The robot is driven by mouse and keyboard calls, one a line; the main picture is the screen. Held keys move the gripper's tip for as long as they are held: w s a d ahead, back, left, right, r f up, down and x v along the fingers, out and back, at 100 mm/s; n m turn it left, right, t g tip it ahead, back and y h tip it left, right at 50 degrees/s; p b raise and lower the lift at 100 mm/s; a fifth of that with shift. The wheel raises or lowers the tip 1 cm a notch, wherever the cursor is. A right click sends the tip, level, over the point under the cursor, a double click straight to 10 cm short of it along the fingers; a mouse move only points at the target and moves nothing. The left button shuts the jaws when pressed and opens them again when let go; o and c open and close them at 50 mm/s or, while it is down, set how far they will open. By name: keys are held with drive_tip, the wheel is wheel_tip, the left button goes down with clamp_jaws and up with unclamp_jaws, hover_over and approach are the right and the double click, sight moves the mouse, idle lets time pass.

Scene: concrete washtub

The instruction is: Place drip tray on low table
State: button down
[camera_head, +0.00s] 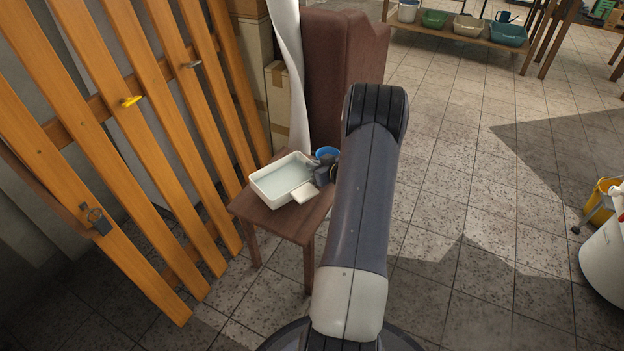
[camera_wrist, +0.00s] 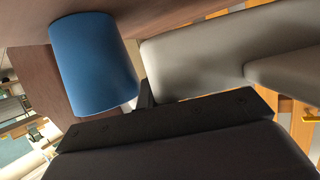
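The drip tray is a shallow white rectangular tray (camera_head: 262,191) with a pale grey-blue inside, in the head view. It is over the low brown wooden table (camera_head: 294,226), looking level; I cannot tell whether its whole underside touches the top. My gripper (camera_head: 318,178) is at the tray's right side, next to a small pale tab at its near right edge. My arm and the small scale hide the fingertips. In the wrist view, pale grey rounded shapes fill the upper right, close to the camera; I cannot tell whether they are tray or fingers.
A blue cup (camera_head: 327,152) stands at the table's back right, just behind my gripper; it also shows close by in the wrist view (camera_wrist: 95,65). A slatted wooden fence (camera_head: 150,140) runs along the left. A red-brown upholstered piece (camera_head: 345,50) stands behind. Tiled floor is open to the right.

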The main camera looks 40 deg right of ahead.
drive_tip(key=shift+f+b, duration=0.7)
drive_tip(key=shift+f, duration=1.15)
drive_tip(key=shift+f, duration=0.15)
drive_tip(key=c, duration=1.9)
unclamp_jaws()
drive_tip(key=shift+c, duration=0.2)
drive_tip(key=shift+s+r, duration=0.2)
drive_tip(key=shift+r, duration=0.05)
drive_tip(key=p+v, duration=0.4)
drive_tip(key=v, duration=0.7)
drive_tip(key=shift+s, duration=0.3)
